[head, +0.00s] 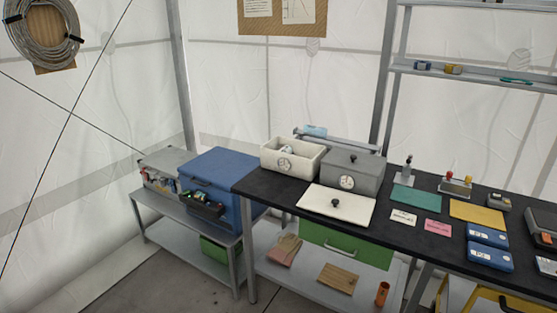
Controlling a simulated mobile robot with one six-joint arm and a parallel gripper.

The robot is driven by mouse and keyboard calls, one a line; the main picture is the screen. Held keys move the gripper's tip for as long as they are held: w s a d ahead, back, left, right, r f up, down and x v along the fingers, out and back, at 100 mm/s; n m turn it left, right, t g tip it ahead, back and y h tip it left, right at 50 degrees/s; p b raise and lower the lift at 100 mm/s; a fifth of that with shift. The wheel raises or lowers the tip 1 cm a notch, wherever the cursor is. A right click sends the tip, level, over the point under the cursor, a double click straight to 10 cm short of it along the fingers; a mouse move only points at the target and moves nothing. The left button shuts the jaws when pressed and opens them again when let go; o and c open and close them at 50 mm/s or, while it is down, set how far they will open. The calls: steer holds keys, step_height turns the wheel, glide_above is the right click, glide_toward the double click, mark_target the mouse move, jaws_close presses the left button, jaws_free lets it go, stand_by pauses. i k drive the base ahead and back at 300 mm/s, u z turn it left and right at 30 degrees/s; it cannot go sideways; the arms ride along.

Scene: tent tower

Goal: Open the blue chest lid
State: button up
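The blue chest (240,210) stands on a low grey bench at the left, beside the black-topped table. Its blue lid (222,166) looks shut, lying flat on top. A small dark handle or latch (201,183) shows near the lid's front edge. A dark tray or pocket (206,208) with small green and red items is at the chest's front; I cannot tell how it is fixed. The inside of the chest is hidden. My gripper is not in view.
A grey box (163,165) with small items stands left of the chest. The black table (415,238) holds a white bin (290,160), a grey lidded box (354,172) and a white lid (337,207). Bare floor (185,285) lies before the low bench.

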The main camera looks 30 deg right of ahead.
mark_target(221, 168)
steer(key=u, duration=0.1)
steer(key=i, duration=1.1)
steer(key=z, duration=0.25)
